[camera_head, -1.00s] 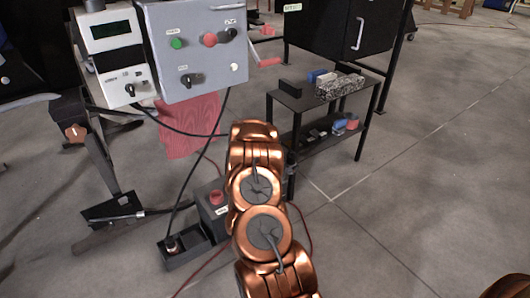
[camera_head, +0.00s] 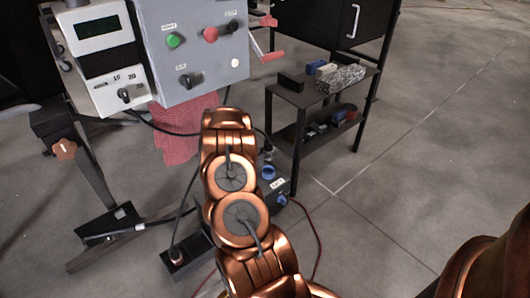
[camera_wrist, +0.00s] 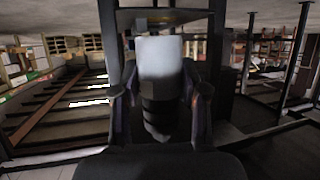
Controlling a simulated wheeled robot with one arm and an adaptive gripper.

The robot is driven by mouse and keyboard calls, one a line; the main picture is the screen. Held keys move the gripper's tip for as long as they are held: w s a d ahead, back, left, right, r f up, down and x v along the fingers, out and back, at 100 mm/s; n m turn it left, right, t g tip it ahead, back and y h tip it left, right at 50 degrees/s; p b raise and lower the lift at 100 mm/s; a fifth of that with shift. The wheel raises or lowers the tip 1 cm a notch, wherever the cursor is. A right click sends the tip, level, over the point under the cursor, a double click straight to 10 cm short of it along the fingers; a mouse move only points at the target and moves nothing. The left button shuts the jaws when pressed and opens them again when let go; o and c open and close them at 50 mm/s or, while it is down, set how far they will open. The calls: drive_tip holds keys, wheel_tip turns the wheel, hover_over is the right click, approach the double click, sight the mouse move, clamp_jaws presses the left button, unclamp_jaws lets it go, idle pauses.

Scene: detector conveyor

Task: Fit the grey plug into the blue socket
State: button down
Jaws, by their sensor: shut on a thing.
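In the wrist view, my gripper (camera_wrist: 160,105) is shut on the grey plug (camera_wrist: 160,58), which has a pale grey body and a dark ribbed part between the fingers. In the head view, my copper arm hides the gripper. A small dark plug-like piece with a cable (camera_head: 267,153) shows just right of the arm. Close below it is the blue socket (camera_head: 268,172) on a dark box. I cannot tell whether the two touch. The socket is not clear in the wrist view.
A grey control panel (camera_head: 200,50) with buttons and a white meter (camera_head: 95,45) stand at the back left. A low black shelf (camera_head: 300,95) holding several small parts stands right of the arm. A black holder (camera_head: 188,255) with a cable is at lower left.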

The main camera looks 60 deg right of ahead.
drive_tip(key=shift+p, duration=0.5)
drive_tip(key=shift+f+b, duration=0.55)
drive_tip(key=shift+f, duration=2.45)
drive_tip(key=shift+p, duration=0.9)
drive_tip(key=shift+f+b, duration=0.5)
drive_tip(key=shift+f, duration=1.1)
drive_tip(key=c, duration=0.5)
unclamp_jaws()
drive_tip(key=shift+a, duration=0.1)
drive_tip(key=v, duration=1.1)
drive_tip(key=shift+a+r, duration=0.1)
drive_tip(key=shift+a, duration=0.3)
